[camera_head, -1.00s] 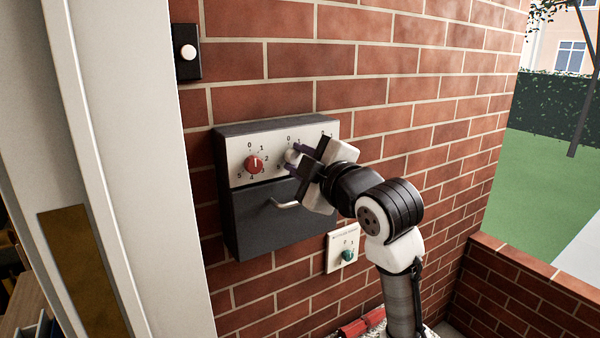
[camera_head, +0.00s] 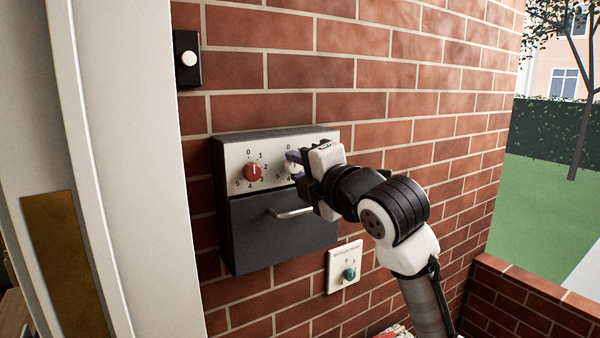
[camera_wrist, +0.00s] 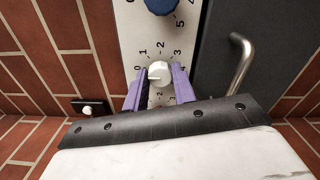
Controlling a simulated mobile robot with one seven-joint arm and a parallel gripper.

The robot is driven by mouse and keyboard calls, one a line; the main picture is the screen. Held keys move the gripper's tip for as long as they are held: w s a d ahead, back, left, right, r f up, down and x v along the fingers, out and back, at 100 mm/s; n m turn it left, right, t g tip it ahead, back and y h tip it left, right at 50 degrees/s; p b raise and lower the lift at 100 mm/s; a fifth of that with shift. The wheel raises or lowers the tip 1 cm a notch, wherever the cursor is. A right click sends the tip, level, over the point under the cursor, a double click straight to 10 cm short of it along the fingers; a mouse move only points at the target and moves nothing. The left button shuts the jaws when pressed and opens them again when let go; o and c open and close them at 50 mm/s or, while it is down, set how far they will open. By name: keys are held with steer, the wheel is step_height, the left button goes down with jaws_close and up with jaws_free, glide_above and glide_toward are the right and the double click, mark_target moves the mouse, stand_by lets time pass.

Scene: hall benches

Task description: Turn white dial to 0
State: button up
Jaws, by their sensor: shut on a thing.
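The white dial (camera_wrist: 159,72) is a round knob on a white panel, with printed numbers around it, 0 at its left in the wrist view. The purple fingers of my gripper (camera_wrist: 159,88) stand on both sides of it and are shut on it. Which number its pointer faces is too small to tell. In the head view the white dial (camera_head: 292,168) is partly hidden by my gripper (camera_head: 297,169).
A red dial (camera_head: 252,172) is to the left on the same panel; a blue dial (camera_wrist: 160,4) is on the other side. Below are a dark cover with a metal handle (camera_head: 290,212) and a plate with a green knob (camera_head: 349,273). A black doorbell (camera_head: 188,58) is above left.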

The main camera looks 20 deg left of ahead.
stand_by(0.3)
steer(key=o, duration=1)
steer(key=shift+d, duration=0.1)
steer(key=b+v, duration=0.1)
steer(key=v, duration=1.2)
steer(key=shift+s+d+b, duration=0.2)
steer(key=shift+s+b, duration=0.05)
steer(key=shift+b, duration=0.15)
